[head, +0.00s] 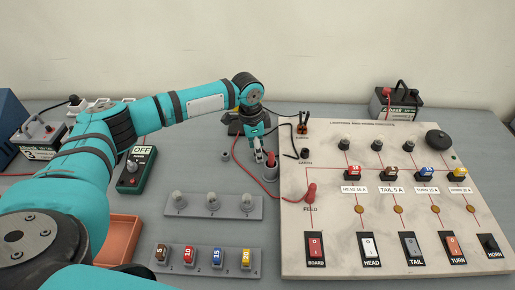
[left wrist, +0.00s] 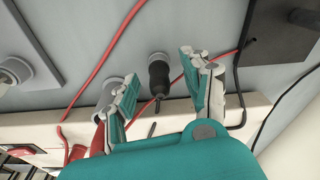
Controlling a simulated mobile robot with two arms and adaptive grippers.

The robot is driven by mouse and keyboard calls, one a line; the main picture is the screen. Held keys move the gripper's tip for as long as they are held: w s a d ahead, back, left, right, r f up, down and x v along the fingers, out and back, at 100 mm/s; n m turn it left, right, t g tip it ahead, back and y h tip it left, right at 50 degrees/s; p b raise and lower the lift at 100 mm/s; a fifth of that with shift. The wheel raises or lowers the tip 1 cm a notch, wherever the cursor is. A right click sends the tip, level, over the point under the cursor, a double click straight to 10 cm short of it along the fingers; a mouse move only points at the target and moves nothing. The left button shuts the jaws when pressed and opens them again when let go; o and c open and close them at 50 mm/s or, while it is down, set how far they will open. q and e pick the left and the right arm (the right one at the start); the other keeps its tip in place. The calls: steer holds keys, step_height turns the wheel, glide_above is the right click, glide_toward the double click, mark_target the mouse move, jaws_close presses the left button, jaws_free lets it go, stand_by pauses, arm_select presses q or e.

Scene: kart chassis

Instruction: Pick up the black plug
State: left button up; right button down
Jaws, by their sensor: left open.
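The black plug (left wrist: 159,76) shows in the left wrist view, its grey-collared end at a round grey fitting and its thin pin pointing down the picture. My left gripper (left wrist: 160,92) is open, with one finger on each side of the plug and a gap visible on both sides. In the head view the left gripper (head: 258,157) reaches down just left of the white panel; the black plug cannot be made out there. A red plug (left wrist: 97,140) is close to the left finger in the wrist view. My right gripper is in neither view.
The white circuit panel (head: 335,262) fills the right side. A red cable (left wrist: 100,62) and a black cable (left wrist: 240,62) run near the gripper. A grey holder with pegs (head: 213,212) and a fuse rack (head: 207,272) lie in front. A green OFF switch box (head: 132,183) stands left.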

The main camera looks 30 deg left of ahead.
arm_select(q)
steer(key=shift+c, duration=0.3)
jaws_close()
step_height(320, 180, up, 10)
steer(key=shift+f+b, duration=0.2)
steer(key=shift+b, duration=0.45)
steer(key=shift+r, duration=0.15)
